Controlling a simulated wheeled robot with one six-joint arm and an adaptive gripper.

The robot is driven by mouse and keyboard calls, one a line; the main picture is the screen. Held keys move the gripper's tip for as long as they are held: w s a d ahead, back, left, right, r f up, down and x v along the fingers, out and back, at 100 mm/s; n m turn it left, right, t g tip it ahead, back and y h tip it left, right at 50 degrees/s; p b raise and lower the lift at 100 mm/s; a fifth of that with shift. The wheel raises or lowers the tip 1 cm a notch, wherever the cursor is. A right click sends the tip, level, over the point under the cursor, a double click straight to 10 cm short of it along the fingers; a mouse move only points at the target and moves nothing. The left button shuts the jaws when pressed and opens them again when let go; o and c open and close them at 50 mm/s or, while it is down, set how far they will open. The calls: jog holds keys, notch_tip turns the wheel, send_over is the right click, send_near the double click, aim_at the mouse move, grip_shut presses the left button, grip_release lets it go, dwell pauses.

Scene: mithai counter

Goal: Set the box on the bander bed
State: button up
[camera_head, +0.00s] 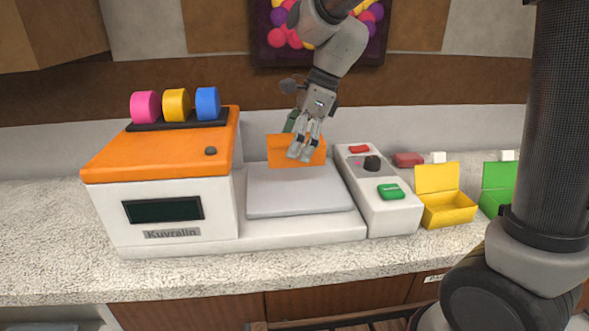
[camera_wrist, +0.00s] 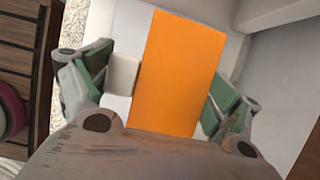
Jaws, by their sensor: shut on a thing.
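The orange box (camera_head: 283,152) shows as an upright flat orange panel at the back edge of the grey bander bed (camera_head: 300,200). My gripper (camera_head: 303,150) points down in front of that panel and is shut on the box. In the wrist view the orange box (camera_wrist: 180,75) lies between my two green-padded fingers (camera_wrist: 155,100). I cannot tell whether the box's underside touches the bed. The visible bed surface is bare. The bander (camera_head: 165,205) is white with an orange top and stands left of the bed.
Pink, yellow and blue rolls (camera_head: 176,106) stand on the bander. A control panel (camera_head: 379,190) with red and green buttons borders the bed on the right. An open yellow box (camera_head: 447,209) and a green box (camera_head: 492,203) stand further right. A dark picture hangs behind my arm.

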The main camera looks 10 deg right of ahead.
aim_at(296, 166)
jog(key=shift+f, duration=3.1)
jog(key=shift+f, duration=0.15)
jog(key=o, duration=0.8)
jog(key=v, duration=1.2)
jog(key=s+d+n+t+h, duration=0.1)
jog(key=s+d+n, duration=0.5)
jog(key=d, duration=0.2)
jog(key=s+d+n+t+h, duration=0.2)
jog(key=s+d+n, duration=0.4)
jog(key=s+d, duration=0.1)
jog(key=s+d+n+t+h, duration=0.1)
jog(key=s+d+n, duration=0.5)
jog(key=d, duration=0.2)
jog(key=shift+s+d+f, duration=0.15)
jog(key=shift+s+d, duration=0.2)
jog(key=shift+s, duration=0.05)
